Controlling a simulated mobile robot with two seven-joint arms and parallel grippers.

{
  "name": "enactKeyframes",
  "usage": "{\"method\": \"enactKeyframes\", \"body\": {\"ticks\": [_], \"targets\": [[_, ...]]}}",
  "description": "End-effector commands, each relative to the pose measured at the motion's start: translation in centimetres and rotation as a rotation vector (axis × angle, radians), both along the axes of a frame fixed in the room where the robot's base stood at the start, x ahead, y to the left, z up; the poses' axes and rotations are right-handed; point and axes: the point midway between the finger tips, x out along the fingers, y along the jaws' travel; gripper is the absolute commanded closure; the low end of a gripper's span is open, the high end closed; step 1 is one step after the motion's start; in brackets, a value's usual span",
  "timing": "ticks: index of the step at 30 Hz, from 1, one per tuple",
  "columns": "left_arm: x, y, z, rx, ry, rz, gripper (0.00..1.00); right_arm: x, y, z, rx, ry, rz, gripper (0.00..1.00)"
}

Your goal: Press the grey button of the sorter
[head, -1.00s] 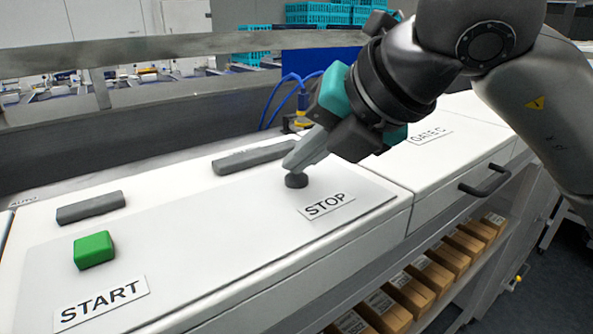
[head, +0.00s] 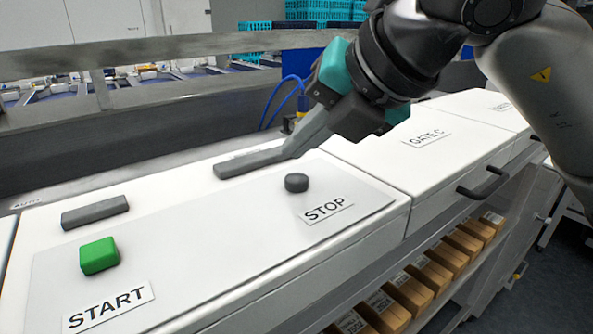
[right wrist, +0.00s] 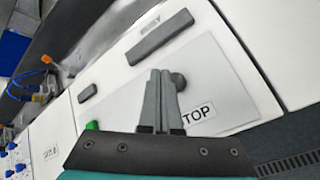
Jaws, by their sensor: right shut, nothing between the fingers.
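The grey button (head: 297,182) is a small dark round knob on the sorter's white panel (head: 215,232), just above the STOP label (head: 327,210). It stands clear in the head view. It also shows in the right wrist view (right wrist: 180,82), just right of the fingertips. My right gripper (head: 291,151) is shut and empty. In the head view its fingertips appear just above and behind the button, apart from it, in front of a grey bar's right end. In the right wrist view its two fingers (right wrist: 160,72) lie together. My left gripper is not in view.
A green button (head: 99,255) sits at the panel's left, above a START label (head: 107,307). Grey bars (head: 95,212) (head: 248,163) lie along the back. The GATE C cover (head: 385,150) and a dark handle (head: 485,181) are right. Boxes (head: 410,293) stand on the shelf below.

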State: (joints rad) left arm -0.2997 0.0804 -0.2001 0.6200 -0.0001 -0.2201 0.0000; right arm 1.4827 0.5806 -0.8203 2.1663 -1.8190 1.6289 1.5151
Motion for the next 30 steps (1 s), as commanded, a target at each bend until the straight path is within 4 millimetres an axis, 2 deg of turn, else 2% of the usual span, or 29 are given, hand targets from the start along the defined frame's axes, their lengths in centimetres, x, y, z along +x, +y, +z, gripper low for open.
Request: {"method": "enactKeyframes", "body": {"ticks": [1,11,30], "targets": [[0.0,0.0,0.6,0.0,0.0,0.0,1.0,0.0,0.0,0.8,0.0,-0.002,0.001,1.0],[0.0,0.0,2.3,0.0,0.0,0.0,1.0,0.0,0.0,3.9,0.0,-0.001,-0.001,1.0],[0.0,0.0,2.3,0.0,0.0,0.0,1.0,0.0,0.0,4.0,0.0,0.0,0.0,1.0]]}}
